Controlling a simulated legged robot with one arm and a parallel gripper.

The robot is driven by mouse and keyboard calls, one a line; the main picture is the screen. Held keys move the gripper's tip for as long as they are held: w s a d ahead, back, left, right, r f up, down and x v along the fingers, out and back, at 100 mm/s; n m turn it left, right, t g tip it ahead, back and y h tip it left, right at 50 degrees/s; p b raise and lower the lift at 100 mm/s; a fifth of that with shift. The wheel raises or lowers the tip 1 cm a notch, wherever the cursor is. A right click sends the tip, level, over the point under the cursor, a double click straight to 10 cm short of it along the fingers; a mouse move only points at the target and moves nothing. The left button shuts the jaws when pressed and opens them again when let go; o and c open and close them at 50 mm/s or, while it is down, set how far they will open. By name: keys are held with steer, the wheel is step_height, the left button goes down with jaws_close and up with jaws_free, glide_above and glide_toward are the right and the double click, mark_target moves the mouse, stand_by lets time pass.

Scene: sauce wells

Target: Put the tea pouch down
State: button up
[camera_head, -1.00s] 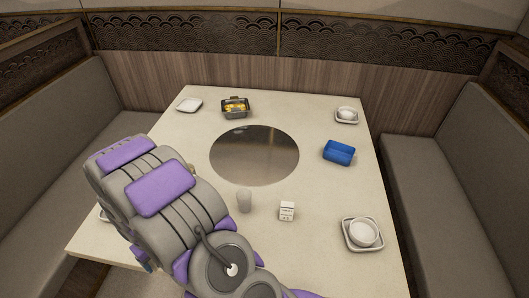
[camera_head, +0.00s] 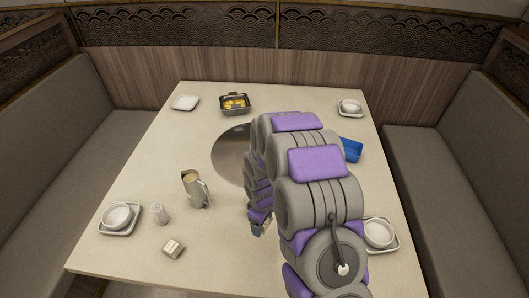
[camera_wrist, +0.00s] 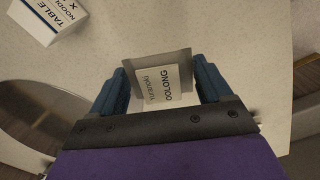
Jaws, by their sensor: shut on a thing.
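The tea pouch (camera_wrist: 158,88) shows in the wrist view as a flat grey pouch with a pale label reading "OOLONG". My gripper (camera_wrist: 158,66) is shut on it, with one blue finger at each side. The tabletop lies behind the pouch; I cannot tell the height above it. In the head view my gripper (camera_head: 260,226) shows only in part, low over the table right of the metal jug. The pouch is hidden by my arm there.
A blue tray (camera_head: 352,150) is partly behind my arm. A jug (camera_head: 196,191), shaker (camera_head: 160,213) and small box (camera_head: 173,248) stand left. A printed white box (camera_wrist: 50,19) is near the gripper. Table space between jug and gripper is clear.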

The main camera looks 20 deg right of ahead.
steer(key=n, duration=0.1)
steer(key=f+n, duration=0.1)
steer(key=n, duration=0.1)
steer(key=shift+s, duration=0.15)
steer(key=shift+s+a+f+n, duration=0.1)
steer(key=shift+f+n, duration=0.15)
steer(key=shift+n, duration=0.95)
steer(key=n, duration=0.2)
steer(key=a+f+n, duration=0.1)
steer(key=n, duration=0.4)
steer(key=shift+s+a+f+n+b, duration=0.3)
steer(key=shift+s+a+f, duration=0.05)
steer(key=shift+s+a, duration=0.05)
steer(key=n, duration=0.3)
steer(key=a+f+n, duration=0.1)
steer(key=n, duration=0.1)
steer(key=shift+s+a+f, duration=0.1)
steer(key=shift+s, duration=0.15)
steer(key=b, duration=0.3)
glide_above(220, 227)
steer(key=shift+f, duration=0.8)
step_height(220, 227, down, 4)
steer(key=shift+r+b, duration=0.2)
steer(key=shift+b, duration=0.55)
steer(key=shift+r, duration=0.1)
